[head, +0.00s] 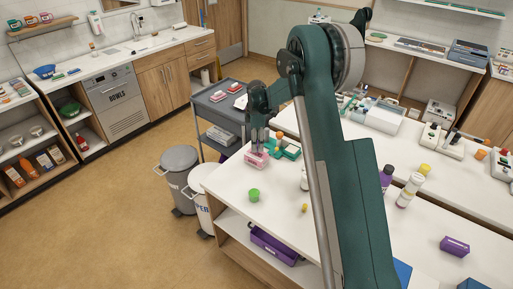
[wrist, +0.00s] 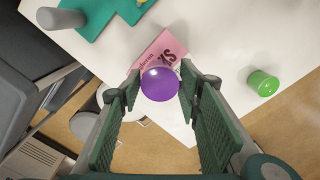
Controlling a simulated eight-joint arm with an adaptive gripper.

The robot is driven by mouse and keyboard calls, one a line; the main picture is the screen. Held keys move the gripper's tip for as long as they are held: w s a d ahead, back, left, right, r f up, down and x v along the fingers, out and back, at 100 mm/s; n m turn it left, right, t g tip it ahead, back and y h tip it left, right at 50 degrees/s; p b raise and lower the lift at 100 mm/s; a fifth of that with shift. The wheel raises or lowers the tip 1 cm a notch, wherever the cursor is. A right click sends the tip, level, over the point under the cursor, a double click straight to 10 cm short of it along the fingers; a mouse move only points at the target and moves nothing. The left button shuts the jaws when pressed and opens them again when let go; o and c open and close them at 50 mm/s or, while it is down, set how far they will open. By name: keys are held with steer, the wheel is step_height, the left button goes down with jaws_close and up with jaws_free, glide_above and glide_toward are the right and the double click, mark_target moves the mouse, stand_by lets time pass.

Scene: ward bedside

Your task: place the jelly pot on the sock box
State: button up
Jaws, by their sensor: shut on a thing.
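My gripper (head: 256,143) is shut on a round purple thing (wrist: 160,84), which I take for the jelly pot, gripped near the fingertips. In the wrist view, a pink box with dark lettering (wrist: 150,53) lies behind the purple thing, partly hidden by it; I take it for the sock box. In the head view the pink box (head: 257,160) lies at the table's far left corner, under my gripper. I cannot tell whether the purple thing touches the box.
A green pot (head: 253,195) stands nearer on the white table (head: 226,182); it also shows in the wrist view (wrist: 263,84). A teal tray (head: 288,151) with an orange item lies beside the pink box. Bottles stand farther right. Bins stand beyond the table's left edge.

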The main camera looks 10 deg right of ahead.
steer(key=shift+f, duration=1.3)
steer(key=shift+f, duration=0.1)
steer(key=o, duration=0.9)
step_height(320, 180, up, 12)
steer(key=shift+r, duration=0.15)
